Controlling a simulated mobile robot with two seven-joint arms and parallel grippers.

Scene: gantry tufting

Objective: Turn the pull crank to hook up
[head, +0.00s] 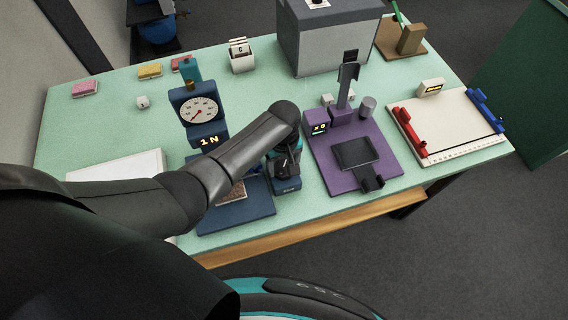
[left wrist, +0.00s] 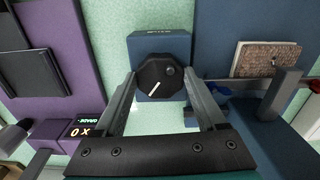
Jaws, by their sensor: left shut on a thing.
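The pull crank (left wrist: 158,76) is a dark, many-sided knob with a white line and a small round peg, on a blue block (left wrist: 140,44) in the left wrist view. The white line slants from lower left to upper right. My left gripper (left wrist: 160,88) is shut on the knob, one finger on each side. In the head view the gripper (head: 286,160) hides most of the knob above the blue block (head: 287,186). The blue pull tester (head: 198,110) has a round dial and a "1 N" display. The hook cannot be made out clearly. My right gripper is out of view.
A blue base with a brown tufted sample (head: 231,193) lies left of the crank. A purple station (head: 326,177) stands close on its right. A white board (head: 455,122) with red and blue clamps is farther right. A grey box (head: 328,42) stands behind.

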